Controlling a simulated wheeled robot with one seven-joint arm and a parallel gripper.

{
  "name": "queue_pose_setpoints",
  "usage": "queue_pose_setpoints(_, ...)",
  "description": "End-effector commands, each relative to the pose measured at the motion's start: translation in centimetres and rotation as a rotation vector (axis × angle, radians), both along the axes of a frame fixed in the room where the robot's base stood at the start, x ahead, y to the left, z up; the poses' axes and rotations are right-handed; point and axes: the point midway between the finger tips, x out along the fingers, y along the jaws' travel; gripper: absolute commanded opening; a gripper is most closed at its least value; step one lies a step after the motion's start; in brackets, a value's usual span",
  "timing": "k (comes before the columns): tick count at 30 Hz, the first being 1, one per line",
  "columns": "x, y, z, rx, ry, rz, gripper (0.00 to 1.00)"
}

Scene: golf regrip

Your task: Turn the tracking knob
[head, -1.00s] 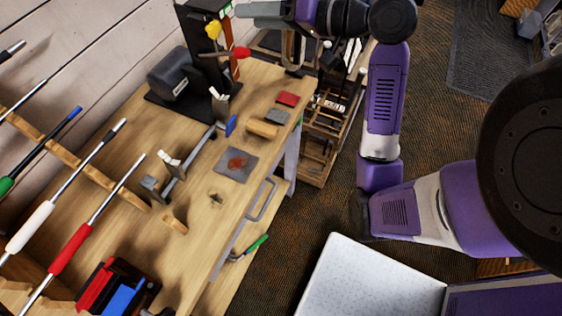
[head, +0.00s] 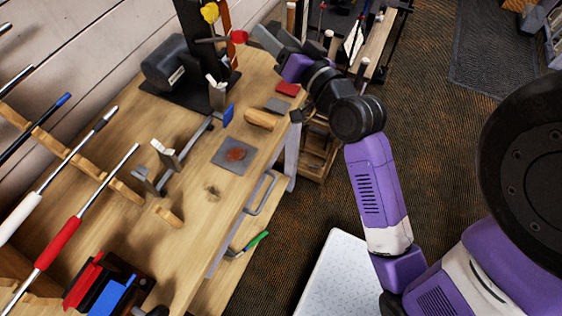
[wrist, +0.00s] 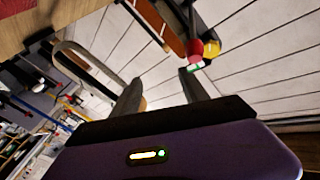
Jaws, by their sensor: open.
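The black upright belt machine (head: 190,45) stands at the back of the workbench. It carries a yellow round knob (head: 209,12) and a red knob (head: 239,37) on the end of a dark rod; no label tells which is the tracking knob. My gripper (head: 262,34) is open and empty, just right of the red knob in the head view. In the wrist view the red knob (wrist: 194,50) and the yellow knob (wrist: 211,48) show beyond the tip of my gripper's (wrist: 158,80) right finger. I cannot tell whether that finger touches anything.
The workbench (head: 120,230) holds a clamp bar (head: 185,150), a grey pad (head: 235,154), a wood block (head: 260,119) and a red pad (head: 288,88). Golf clubs (head: 60,243) lie on racks at left. Carpet floor (head: 440,150) is clear at right.

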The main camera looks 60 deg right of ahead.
Motion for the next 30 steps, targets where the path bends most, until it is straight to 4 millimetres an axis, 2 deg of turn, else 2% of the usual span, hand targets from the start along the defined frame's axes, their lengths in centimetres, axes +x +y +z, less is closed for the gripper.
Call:
queue_pose_setpoints(1,-0.5,0.6,-0.8,-0.021,0.004,-0.012,0.52)
queue_pose_setpoints(3,-1.1,1.2,-1.2,-0.059,0.003,-0.032,0.52)
queue_pose_setpoints(17,-2.7,7.0,-6.9,-0.078,0.091,0.027,0.52)
queue_pose_setpoints(30,-5.5,12.5,-11.8,-0.125,0.18,0.105,0.52)
